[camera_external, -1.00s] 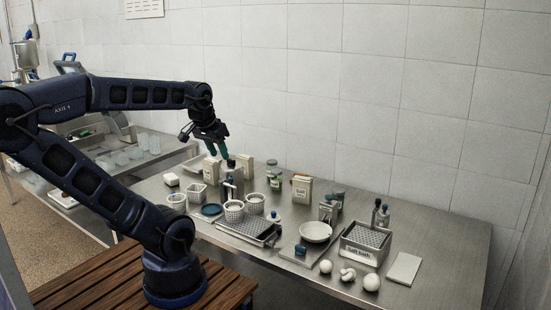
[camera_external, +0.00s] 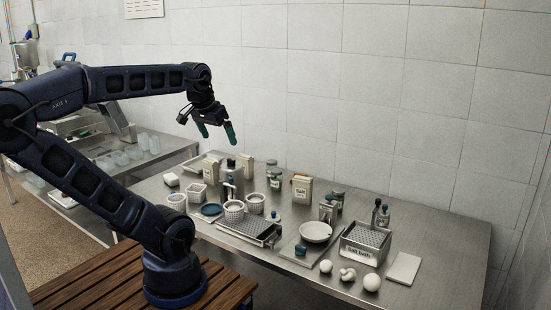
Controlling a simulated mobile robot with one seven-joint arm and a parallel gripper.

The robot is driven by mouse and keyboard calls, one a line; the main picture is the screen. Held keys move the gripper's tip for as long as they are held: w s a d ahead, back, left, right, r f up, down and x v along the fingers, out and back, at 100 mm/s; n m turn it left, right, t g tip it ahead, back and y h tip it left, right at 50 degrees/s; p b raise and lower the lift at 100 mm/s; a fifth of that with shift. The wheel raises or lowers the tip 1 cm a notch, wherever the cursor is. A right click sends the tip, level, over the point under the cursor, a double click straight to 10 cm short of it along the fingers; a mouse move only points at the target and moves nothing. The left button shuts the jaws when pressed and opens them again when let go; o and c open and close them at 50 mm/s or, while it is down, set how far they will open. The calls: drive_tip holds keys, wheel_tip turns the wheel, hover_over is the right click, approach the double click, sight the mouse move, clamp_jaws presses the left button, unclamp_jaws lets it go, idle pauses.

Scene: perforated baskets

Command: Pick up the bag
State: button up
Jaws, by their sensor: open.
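My gripper (camera_external: 217,133) is open and empty, with its teal fingertips apart and pointing down. It hangs in the air above the back left of the steel table (camera_external: 455,250). Several beige, bag-like packages stand upright on the table. One labelled package (camera_external: 302,189) stands near the middle of the back. Another package (camera_external: 211,168) stands at the back left, below my gripper, and a third (camera_external: 246,165) is a little to its right. I cannot tell which one is the task's bag. My gripper touches none of them.
White balls (camera_external: 371,283) lie in front. The right end is clear.

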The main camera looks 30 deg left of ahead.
drive_tip(key=w+a+f+m+t+y, duration=0.15)
drive_tip(key=w+a+f+m, duration=0.25)
drive_tip(key=w+f+m, duration=0.7)
drive_tip(key=w+a+f+m+t+y, duration=0.15)
drive_tip(key=w+a+f+m, duration=0.3)
drive_tip(key=w+f, duration=1.2)
wheel_tip(320, 180, up, 27)
drive_tip(key=m+t, duration=1)
drive_tip(key=m, duration=0.9)
hover_over(300, 186)
drive_tip(key=s+d, duration=0.1)
drive_tip(key=s, duration=0.2)
drive_tip(key=shift+n, duration=0.25)
wheel_tip(300, 186, down, 32)
drive_tip(key=shift+a+f, duration=0.1)
drive_tip(key=shift+a, duration=0.05)
drive_tip(key=shift+w+f, duration=0.1)
drive_tip(key=shift+w+a, duration=0.2)
drive_tip(key=shift+w, duration=1)
drive_tip(key=shift+w+a, duration=0.2)
drive_tip(key=shift+w, duration=0.95)
drive_tip(key=shift+w+a, duration=0.2)
drive_tip(key=shift+w, duration=1)
